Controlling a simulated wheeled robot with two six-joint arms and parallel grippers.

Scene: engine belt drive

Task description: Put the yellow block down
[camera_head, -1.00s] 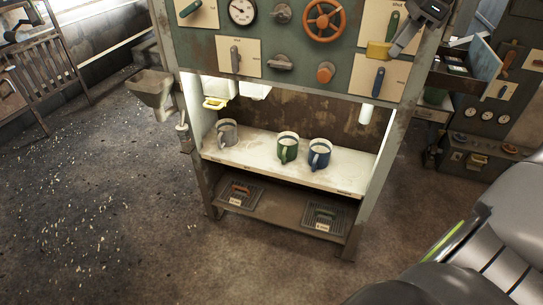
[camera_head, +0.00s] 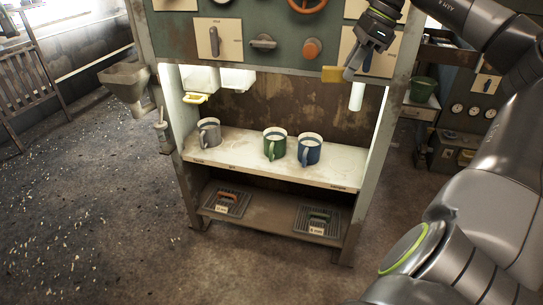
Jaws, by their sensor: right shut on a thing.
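A small yellow block (camera_head: 333,74) is at the upper right of the head view, in front of the lower edge of the green panel. My right gripper (camera_head: 349,72) is shut on it and holds it above the white shelf (camera_head: 325,172). The arm comes in from the right and the gripper points down and to the left. My left gripper is not in view.
A grey mug (camera_head: 209,133), a green mug (camera_head: 275,144) and a blue mug (camera_head: 309,150) stand on the shelf. Knobs and levers project from the panel (camera_head: 175,38) above. Two grates lie on the lower shelf (camera_head: 262,221). Bare shelf shows between the grey and green mugs.

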